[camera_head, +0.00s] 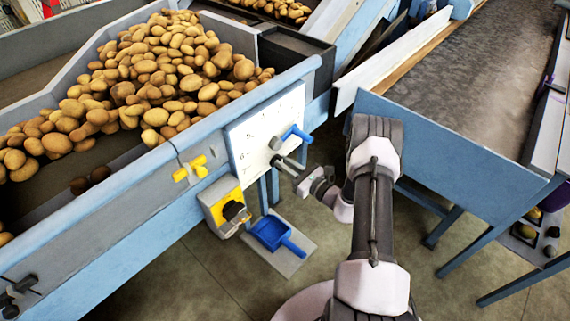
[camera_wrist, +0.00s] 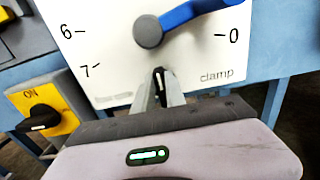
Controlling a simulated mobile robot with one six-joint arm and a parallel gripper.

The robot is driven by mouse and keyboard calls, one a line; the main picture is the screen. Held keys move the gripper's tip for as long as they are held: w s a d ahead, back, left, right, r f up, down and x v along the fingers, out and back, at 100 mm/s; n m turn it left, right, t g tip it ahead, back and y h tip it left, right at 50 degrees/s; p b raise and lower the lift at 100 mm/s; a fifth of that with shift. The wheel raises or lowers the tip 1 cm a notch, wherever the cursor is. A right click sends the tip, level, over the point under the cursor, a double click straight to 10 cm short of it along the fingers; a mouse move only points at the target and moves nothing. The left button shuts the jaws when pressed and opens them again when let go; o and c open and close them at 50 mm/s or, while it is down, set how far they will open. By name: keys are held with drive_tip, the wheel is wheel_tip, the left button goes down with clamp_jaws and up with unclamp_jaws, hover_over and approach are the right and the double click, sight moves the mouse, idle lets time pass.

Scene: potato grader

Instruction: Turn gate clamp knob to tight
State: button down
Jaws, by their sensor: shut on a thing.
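The clamp knob (camera_wrist: 160,74) is small and black with a white mark. It sits low on the white scale panel (camera_head: 262,124), left of the printed word "clamp". My gripper (camera_wrist: 162,90) is shut on the knob, one finger on each side. The fingers hide much of the knob, and I cannot tell its turn position. In the head view my gripper (camera_head: 284,163) reaches the panel from the right. The blue gate lever (camera_head: 297,132) turns on a grey hub (camera_wrist: 148,32) just above the knob. The lever points right and up, above the 0 mark.
A yellow switch box (camera_head: 222,203) with a black knob is left of my gripper. A yellow handle (camera_head: 190,169) is further left. A blue scoop (camera_head: 275,236) lies on a grey tray below. Potatoes (camera_head: 160,70) fill the hopper. A conveyor (camera_head: 470,80) stands right.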

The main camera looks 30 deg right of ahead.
drive_tip(key=shift+m, duration=0.3)
drive_tip(key=shift+w+d+f+m+b, duration=0.15)
drive_tip(key=shift+d+f+m, duration=0.15)
drive_tip(key=shift+m, duration=2.55)
drive_tip(key=shift+d+f+m+b, duration=0.2)
drive_tip(key=shift+f+m, duration=0.1)
drive_tip(key=shift+m, duration=2.6)
drive_tip(key=shift+w+d+f+m+b, duration=0.1)
drive_tip(key=shift+d+f+m, duration=0.2)
drive_tip(key=shift+m, duration=2.55)
drive_tip(key=c, duration=1.4)
unclamp_jaws()
drive_tip(key=p+v, duration=0.4)
drive_tip(key=v, duration=1.3)
drive_tip(key=shift+s, duration=0.2)
